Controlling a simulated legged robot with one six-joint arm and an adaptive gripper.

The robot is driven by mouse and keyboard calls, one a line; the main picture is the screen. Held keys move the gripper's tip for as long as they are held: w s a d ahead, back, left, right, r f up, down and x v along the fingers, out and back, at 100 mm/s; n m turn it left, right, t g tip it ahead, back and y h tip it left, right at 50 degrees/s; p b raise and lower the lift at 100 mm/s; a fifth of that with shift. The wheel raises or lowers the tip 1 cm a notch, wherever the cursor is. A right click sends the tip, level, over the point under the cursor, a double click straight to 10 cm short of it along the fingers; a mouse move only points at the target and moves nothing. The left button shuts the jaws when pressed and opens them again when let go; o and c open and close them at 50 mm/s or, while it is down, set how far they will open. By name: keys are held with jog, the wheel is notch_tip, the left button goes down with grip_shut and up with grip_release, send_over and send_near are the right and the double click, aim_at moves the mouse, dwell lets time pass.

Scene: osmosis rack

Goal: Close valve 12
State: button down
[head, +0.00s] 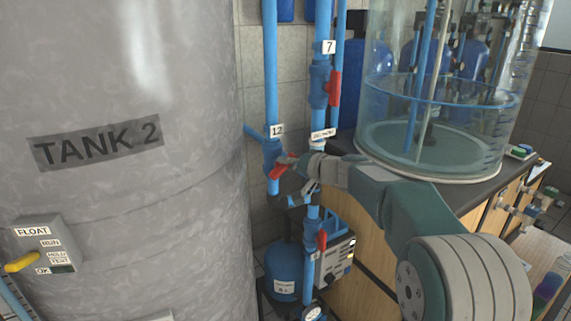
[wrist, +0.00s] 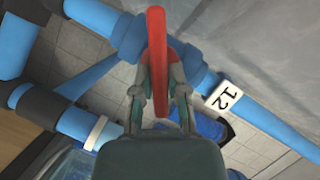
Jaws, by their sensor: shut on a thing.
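Valve 12 (head: 271,149) sits on a blue vertical pipe beside the grey tank, under a white label (head: 277,130) reading 12. Its red handle (head: 279,170) slants out from the pipe toward the right. My gripper (head: 291,162) reaches it from the right and is shut on the handle. In the wrist view the red handle (wrist: 157,50) stands between my gripper's two fingers (wrist: 160,85), with the blue valve body behind it and the 12 label (wrist: 228,95) to the right. The fingers hide part of the handle.
A pipe with valve 7's red handle (head: 335,88) runs close on the right. Another red handle (head: 322,240) is lower down. Tank 2 (head: 120,190) fills the left. A clear water vessel (head: 440,110) stands on the wooden cabinet at right, behind my arm.

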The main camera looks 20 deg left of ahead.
jog(key=m, duration=0.1)
jog(key=m+y, duration=0.1)
jog(key=m, duration=0.1)
jog(key=shift+w+d+f+m, duration=0.15)
jog(key=shift+f+m, duration=0.15)
jog(key=shift+f, duration=0.1)
jog(key=shift+f+m+y, duration=0.2)
jog(key=shift+m+y, duration=0.5)
jog(key=shift+m, duration=0.3)
jog(key=c, duration=0.7)
grip_release()
jog(key=shift+w, duration=0.1)
jog(key=shift+o, duration=0.2)
jog(key=shift+r, duration=0.1)
jog(key=shift+d, duration=0.15)
jog(key=v, duration=1.1)
jog(key=shift+d, duration=0.3)
